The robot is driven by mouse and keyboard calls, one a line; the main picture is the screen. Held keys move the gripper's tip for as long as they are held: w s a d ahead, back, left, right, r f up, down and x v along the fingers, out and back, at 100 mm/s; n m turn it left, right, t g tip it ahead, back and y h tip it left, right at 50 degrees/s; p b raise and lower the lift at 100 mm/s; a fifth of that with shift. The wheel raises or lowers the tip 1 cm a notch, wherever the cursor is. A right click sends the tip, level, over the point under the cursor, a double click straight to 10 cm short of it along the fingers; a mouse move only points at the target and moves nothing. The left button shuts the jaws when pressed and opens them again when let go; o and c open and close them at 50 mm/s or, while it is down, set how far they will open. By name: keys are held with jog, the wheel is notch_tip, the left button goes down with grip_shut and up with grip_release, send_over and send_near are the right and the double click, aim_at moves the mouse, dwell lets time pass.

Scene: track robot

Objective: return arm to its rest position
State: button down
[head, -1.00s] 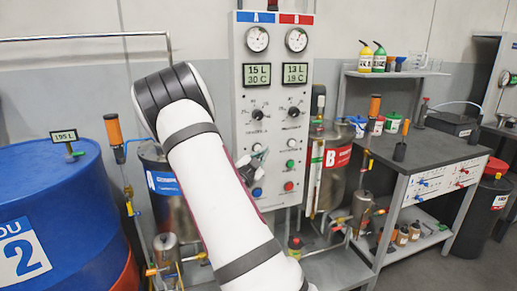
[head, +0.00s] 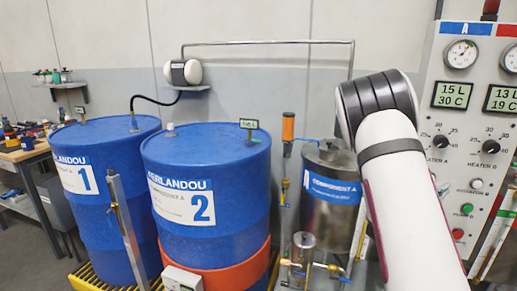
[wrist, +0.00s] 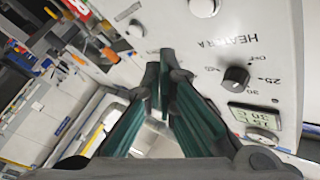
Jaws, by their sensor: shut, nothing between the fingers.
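My arm (head: 405,180) is white with dark bands and rises from the lower right of the head view, its dark joint beside the control panel (head: 440,130). It hides part of the tank and panel. My gripper (wrist: 166,58) shows only in the wrist view, with two dark green fingers drawn together and nothing held. In the head view I cannot see it. In the wrist view the panel's heater A knob (wrist: 236,75) and small display (wrist: 254,116) lie to the right of the fingers, tilted. I cannot tell the exact gap to the panel.
Blue drum 1 (head: 100,150) and blue drum 2 (head: 235,170) stand left of my arm. A workbench (head: 30,152) is at the far left.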

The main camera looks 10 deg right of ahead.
jog(key=w+a+r+n+t+y+p, duration=0.1)
jog(key=w+a+r+n+t+y, duration=0.2)
jog(key=a, duration=0.4)
jog(key=w+a+r+n+t+y+p, duration=0.1)
jog(key=a+n+y, duration=0.1)
jog(key=a+y, duration=0.5)
jog(key=w+a+r+n+t+y+p, duration=0.1)
jog(key=w+a+r+n+t+y, duration=0.15)
jog(key=a, duration=0.55)
jog(key=s+a+r+n+g+y, duration=0.1)
jog(key=s+a+r+n+y, duration=0.25)
jog(key=a, duration=0.55)
jog(key=s+a+r+n+g+y+p, duration=0.1)
jog(key=s+a+r+n+g+y, duration=0.15)
jog(key=s+a+n, duration=0.55)
jog(key=s+a+n+g, duration=0.1)
jog(key=s+a+n, duration=0.1)
jog(key=s, duration=0.8)
jog(key=s+a+n+g+p, duration=0.1)
jog(key=s+a+g, duration=0.1)
jog(key=s, duration=0.8)
jog(key=shift+s+a+f+n+p, duration=0.3)
jog(key=shift+s+a+f+n, duration=0.05)
jog(key=shift+s+a+n, duration=0.05)
jog(key=shift+y, duration=0.25)
